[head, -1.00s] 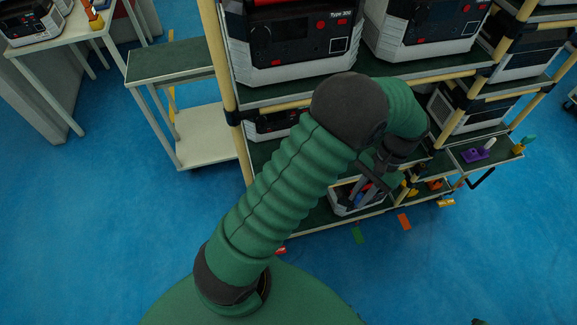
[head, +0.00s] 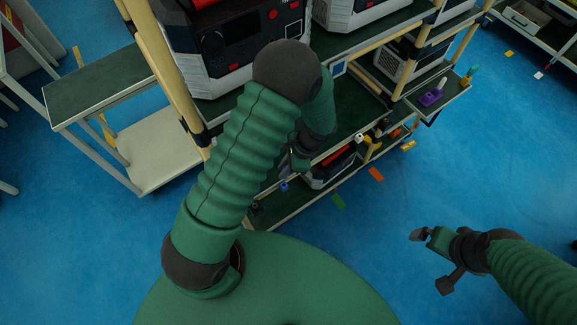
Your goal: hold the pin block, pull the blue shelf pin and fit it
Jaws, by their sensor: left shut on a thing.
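My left gripper (head: 290,164) hangs below its dark elbow in front of the rack's lower shelf, partly hidden by my own arm. It is shut, and a small blue piece (head: 284,187) shows at its tips; it is too small to tell whether this is the blue shelf pin alone. My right gripper (head: 431,261) is open and empty over the blue floor at lower right, apart from the rack. A purple block (head: 432,98) with a white peg stands on the side shelf at right; I cannot tell whether it is the pin block.
The rack has tan posts (head: 166,68) and dark green shelves holding boxy devices (head: 236,44). Small yellow and dark parts (head: 372,143) sit at its lower right. A pale cart (head: 160,160) stands at left. Orange (head: 376,174) and green (head: 339,201) cards lie on open floor.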

